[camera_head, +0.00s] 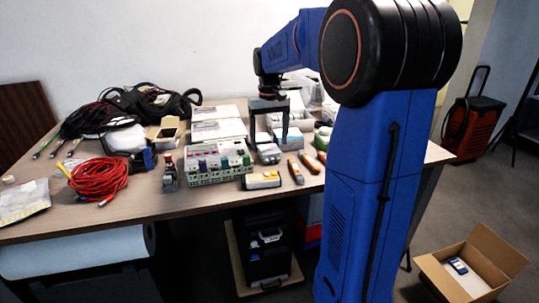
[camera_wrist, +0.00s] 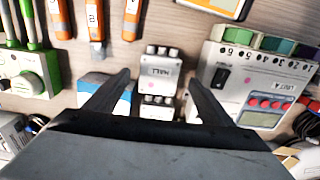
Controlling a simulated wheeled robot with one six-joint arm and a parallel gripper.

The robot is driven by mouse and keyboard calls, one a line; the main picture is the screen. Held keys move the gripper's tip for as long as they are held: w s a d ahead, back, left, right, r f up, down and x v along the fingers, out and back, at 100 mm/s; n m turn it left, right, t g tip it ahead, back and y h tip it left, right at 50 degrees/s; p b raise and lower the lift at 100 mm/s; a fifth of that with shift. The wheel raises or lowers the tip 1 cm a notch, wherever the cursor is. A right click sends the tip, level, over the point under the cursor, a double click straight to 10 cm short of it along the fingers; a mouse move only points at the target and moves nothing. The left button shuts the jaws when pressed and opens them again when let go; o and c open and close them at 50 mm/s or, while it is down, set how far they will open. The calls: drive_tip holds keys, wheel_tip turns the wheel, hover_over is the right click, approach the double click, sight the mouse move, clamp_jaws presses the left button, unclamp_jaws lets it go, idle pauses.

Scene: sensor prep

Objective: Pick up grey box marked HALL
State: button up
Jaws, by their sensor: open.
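The grey box marked HALL (camera_wrist: 161,76) lies on the table in the wrist view, its lettering upside down, with terminal blocks at both ends. In the head view the grey box (camera_head: 269,154) sits right of the large grey module. My gripper (camera_wrist: 159,79) is open, with one finger on each side of the box as seen from the wrist. In the head view my gripper (camera_head: 268,141) points down over the box. I cannot tell how far the fingertips are above the table. My palm hides the area nearest the wrist.
A large grey module with coloured knobs (camera_wrist: 250,83) stands close to the right finger in the wrist view. A blue and white item (camera_wrist: 104,92) is by the left finger. Orange-and-grey tools (camera_wrist: 95,22) and a yellow-orange meter (camera_head: 262,180) lie nearby. An open cardboard box (camera_head: 440,277) is on the floor.

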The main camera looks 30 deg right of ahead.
sight(270, 149)
drive_tip(key=shift+s+f, duration=0.1)
drive_tip(key=shift+f, duration=2.25)
drive_tip(key=shift+c, duration=0.6)
drive_tip(key=c, duration=1.1)
